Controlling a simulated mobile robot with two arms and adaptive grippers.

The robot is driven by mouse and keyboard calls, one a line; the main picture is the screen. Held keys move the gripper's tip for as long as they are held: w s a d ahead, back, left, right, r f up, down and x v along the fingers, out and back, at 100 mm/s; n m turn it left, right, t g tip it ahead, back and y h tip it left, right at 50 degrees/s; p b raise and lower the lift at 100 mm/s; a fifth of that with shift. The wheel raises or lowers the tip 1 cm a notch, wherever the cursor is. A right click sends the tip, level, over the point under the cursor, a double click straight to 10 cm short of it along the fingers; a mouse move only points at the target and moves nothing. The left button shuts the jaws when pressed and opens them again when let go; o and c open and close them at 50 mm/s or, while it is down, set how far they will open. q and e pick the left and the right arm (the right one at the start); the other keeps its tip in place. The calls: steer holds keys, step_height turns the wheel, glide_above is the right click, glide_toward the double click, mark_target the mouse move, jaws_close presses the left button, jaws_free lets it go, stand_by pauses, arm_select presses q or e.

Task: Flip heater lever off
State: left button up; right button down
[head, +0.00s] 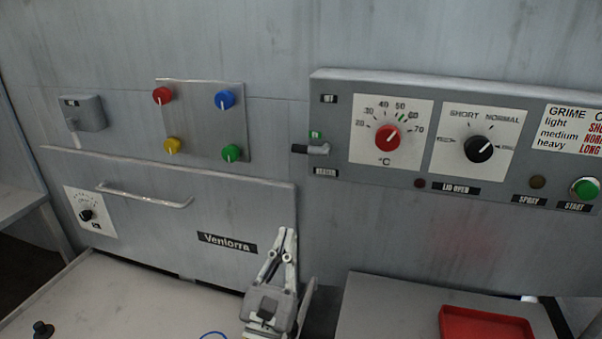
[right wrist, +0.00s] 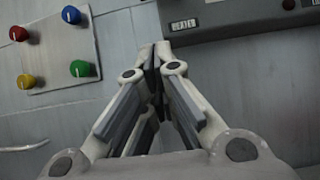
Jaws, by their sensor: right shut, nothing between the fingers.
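The heater lever (head: 301,149) has a black handle and sticks out to the left from a grey mount on the left end of the control panel (head: 455,200). A small green mark sits just above it, and a dark label plate (head: 326,172) sits below. The label plate also shows at the top of the right wrist view (right wrist: 184,25), where the lever itself is not visible. My right gripper (head: 287,234) is shut and empty, pointing up, below and a little left of the lever and apart from it. My left gripper is not in view.
A plate with red, blue, yellow and green knobs (head: 205,118) is left of the lever. A drawer-like front with a handle (head: 145,198) is below it. The panel's red temperature dial (head: 387,138) is right of the lever. A red tray (head: 485,325) lies lower right.

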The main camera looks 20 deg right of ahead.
mark_target(308, 150)
steer(key=s+r+p+x, duration=0.1)
steer(key=p+x, duration=0.5)
steer(key=x, duration=0.6)
steer(key=shift+a+r+p, duration=0.2)
steer(key=shift+r+p, duration=0.1)
steer(key=shift+r, duration=0.6)
steer(key=shift+w, duration=0.1)
